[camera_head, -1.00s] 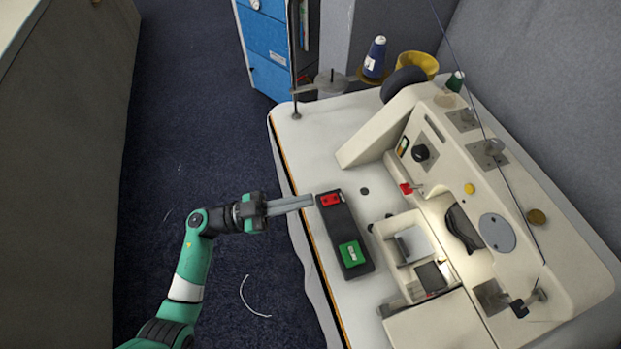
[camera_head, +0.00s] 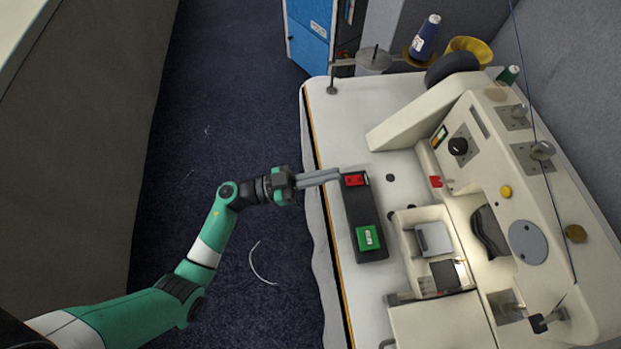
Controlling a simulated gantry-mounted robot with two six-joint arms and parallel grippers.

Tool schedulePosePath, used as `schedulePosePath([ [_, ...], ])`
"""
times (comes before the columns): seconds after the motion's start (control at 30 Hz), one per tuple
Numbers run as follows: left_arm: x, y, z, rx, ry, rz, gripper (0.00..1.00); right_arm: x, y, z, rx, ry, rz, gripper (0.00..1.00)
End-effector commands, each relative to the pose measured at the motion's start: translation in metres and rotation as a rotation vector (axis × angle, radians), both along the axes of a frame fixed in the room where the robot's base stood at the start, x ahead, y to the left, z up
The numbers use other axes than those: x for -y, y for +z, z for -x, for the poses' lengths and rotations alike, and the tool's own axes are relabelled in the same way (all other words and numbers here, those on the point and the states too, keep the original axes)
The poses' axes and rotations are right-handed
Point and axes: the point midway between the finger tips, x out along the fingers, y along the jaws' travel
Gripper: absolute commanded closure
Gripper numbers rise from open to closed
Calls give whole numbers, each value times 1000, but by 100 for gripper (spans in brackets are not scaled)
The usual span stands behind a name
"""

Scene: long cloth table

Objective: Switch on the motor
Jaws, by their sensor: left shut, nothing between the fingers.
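A black switch box (camera_head: 360,211) lies on the white table of a sewing machine. It has a red button (camera_head: 354,180) at its far end and a green button (camera_head: 368,238) at its near end. My left gripper (camera_head: 338,174) is shut and empty, its fingers pointing right. The fingertips are at the red end of the box, close to the red button; I cannot tell whether they touch it. The green button is clear of the gripper. My right gripper is not in view.
The sewing machine (camera_head: 490,190) stands right of the box. A blue thread cone (camera_head: 425,38) and a yellow bowl (camera_head: 470,48) are at the back. A blue cabinet (camera_head: 308,36) stands behind the table. The dark floor left of the table is open.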

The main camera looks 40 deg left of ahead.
Motion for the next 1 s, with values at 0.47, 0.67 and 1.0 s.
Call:
schedulePosePath([
  [0.47,21,-32,-25,0,1,0,100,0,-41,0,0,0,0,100],
  [0.67,21,-32,-25,1,0,1,100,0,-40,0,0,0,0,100],
  [1.0,33,-40,-28,23,-26,18,100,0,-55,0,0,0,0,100],
])
